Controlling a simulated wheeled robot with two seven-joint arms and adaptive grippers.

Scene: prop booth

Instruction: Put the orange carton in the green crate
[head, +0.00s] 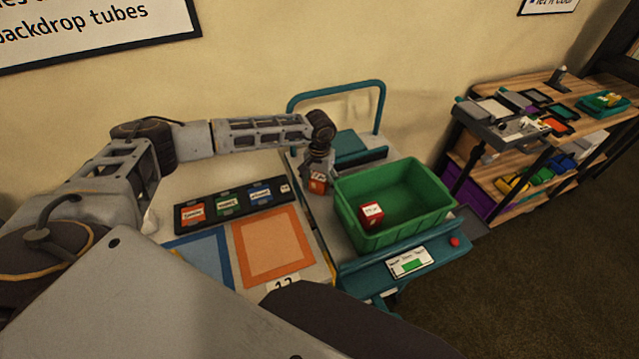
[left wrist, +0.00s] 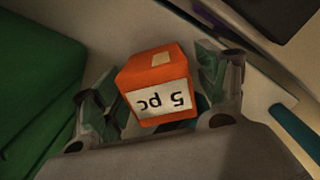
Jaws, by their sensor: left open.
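The orange carton (head: 317,185) is at the left side of the green crate (head: 436,207), outside it, apparently on the cart's bed. In the left wrist view the carton (left wrist: 152,72) has a white "5 pc" label, upside down. My left gripper (head: 318,172) points down over the carton and is open. In the left wrist view its fingers (left wrist: 157,100) stand on either side of the carton, with a gap visible at the right finger. The crate (left wrist: 35,75) shows at the left of that view. My right gripper is not in view.
A red carton (head: 371,215) lies inside the crate, with bare floor beside it. The crate stands on a teal cart (head: 375,276). Left of it, a table holds a dark tray (head: 235,204) with labelled slots and an orange mat (head: 271,247). Shelves (head: 520,165) stand at right.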

